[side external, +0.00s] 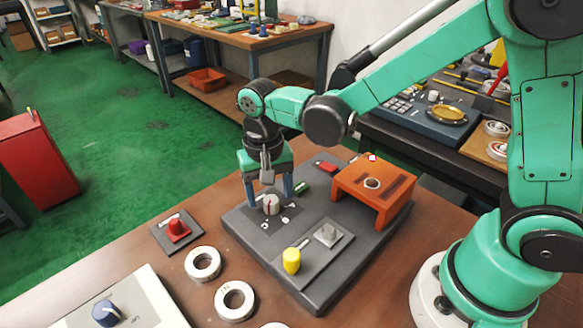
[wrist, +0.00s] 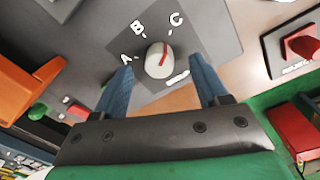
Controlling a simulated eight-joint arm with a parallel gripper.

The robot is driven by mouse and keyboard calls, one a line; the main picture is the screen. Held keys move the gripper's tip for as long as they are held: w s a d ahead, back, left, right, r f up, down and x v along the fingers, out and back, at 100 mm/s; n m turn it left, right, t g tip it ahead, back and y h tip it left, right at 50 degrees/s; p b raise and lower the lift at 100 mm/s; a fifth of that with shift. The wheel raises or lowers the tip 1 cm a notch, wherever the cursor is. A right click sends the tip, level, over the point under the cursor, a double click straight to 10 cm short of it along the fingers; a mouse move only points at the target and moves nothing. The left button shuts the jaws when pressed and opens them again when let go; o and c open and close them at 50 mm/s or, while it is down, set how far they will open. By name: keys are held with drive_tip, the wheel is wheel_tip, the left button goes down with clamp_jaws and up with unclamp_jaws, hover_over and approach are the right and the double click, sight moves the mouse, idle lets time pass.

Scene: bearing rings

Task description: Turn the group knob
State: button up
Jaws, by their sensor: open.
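The group knob is a pale grey round knob (side external: 271,204) with a red line on top, set on a dark plate on the grey panel (side external: 240,230). In the wrist view, the knob (wrist: 157,61) has white letters A, B and C around it, and its red line points toward the C side. My gripper (side external: 269,200) is open, pointing down, with one blue finger on each side of the knob. In the wrist view, the gripper fingertips (wrist: 161,66) show gaps to the knob on both sides. Whether they reach down to its height is unclear.
An orange stand (side external: 373,187), a yellow knob (side external: 291,260) and a grey switch (side external: 328,235) share the panel. A red knob (side external: 178,229), metal rings (side external: 203,264) and a box with a blue dial (side external: 106,313) lie left and in front. A green part (side external: 302,187) is close to my gripper.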

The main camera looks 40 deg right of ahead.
drive_tip(key=shift+f, duration=0.8)
clamp_jaws()
drive_tip(key=shift+n, duration=0.3)
drive_tip(key=n, duration=1.1)
idle(0.4)
